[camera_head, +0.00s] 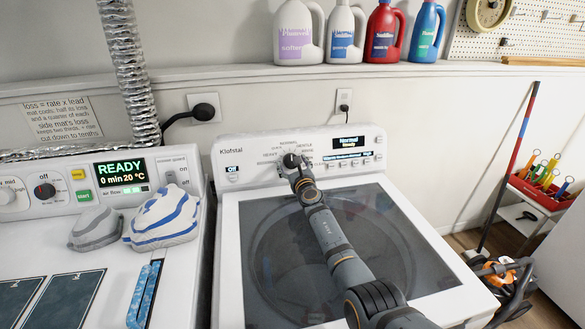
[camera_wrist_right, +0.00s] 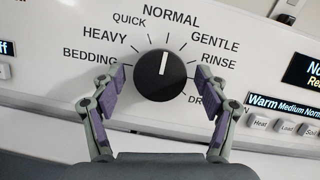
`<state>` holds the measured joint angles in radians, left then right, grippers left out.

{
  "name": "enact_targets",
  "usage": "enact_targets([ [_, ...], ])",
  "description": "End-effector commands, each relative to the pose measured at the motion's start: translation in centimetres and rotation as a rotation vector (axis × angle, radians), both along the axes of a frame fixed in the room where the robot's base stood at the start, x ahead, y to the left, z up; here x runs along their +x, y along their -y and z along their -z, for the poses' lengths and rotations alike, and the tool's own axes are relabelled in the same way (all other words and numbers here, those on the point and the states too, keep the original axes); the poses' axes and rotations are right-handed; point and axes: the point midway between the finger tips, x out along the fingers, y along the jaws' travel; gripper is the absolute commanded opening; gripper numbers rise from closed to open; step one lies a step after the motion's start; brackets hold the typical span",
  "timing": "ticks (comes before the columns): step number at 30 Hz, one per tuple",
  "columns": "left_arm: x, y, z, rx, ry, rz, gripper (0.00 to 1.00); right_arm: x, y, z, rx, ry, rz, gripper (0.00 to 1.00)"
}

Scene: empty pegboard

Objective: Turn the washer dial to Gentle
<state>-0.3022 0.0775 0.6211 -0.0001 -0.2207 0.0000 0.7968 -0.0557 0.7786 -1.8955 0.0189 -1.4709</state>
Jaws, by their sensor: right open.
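The washer (camera_head: 231,215) stands in the middle of the head view with a white control panel at its back. Its black dial (camera_wrist_right: 160,75) fills the middle of the right wrist view. The dial's white mark points up to NORMAL, and GENTLE is printed to the upper right. The small display (camera_head: 348,143) on the panel reads Normal, Ready. My right gripper (camera_wrist_right: 162,90) is open, with one purple-padded finger on each side of the dial. Gaps show between the fingers and the dial. My left gripper is not in view.
Detergent bottles (camera_head: 340,35) line the ledge above. My right arm reaches over the washer's dark lid. A red tool tray (camera_head: 537,192) is at far right.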

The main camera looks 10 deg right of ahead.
Motion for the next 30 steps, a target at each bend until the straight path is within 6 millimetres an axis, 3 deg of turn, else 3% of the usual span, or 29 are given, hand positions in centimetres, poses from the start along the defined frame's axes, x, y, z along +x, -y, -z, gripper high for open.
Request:
enact_targets([
  [2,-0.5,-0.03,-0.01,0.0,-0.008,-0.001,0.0,-0.02,0.02,-0.03,0.0,0.0,0.0,0.75],
  [14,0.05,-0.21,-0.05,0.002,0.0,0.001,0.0,-0.04,0.01,0.01,0.0,0.0,0.0,0.22],
  [23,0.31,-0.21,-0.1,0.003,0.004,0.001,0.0,-0.04,-0.03,0.04,0.042,0.0,0.014,0.2],
  [30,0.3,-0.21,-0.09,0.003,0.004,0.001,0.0,-0.05,-0.17,0.08,0.181,-0.001,0.058,0.2],
])
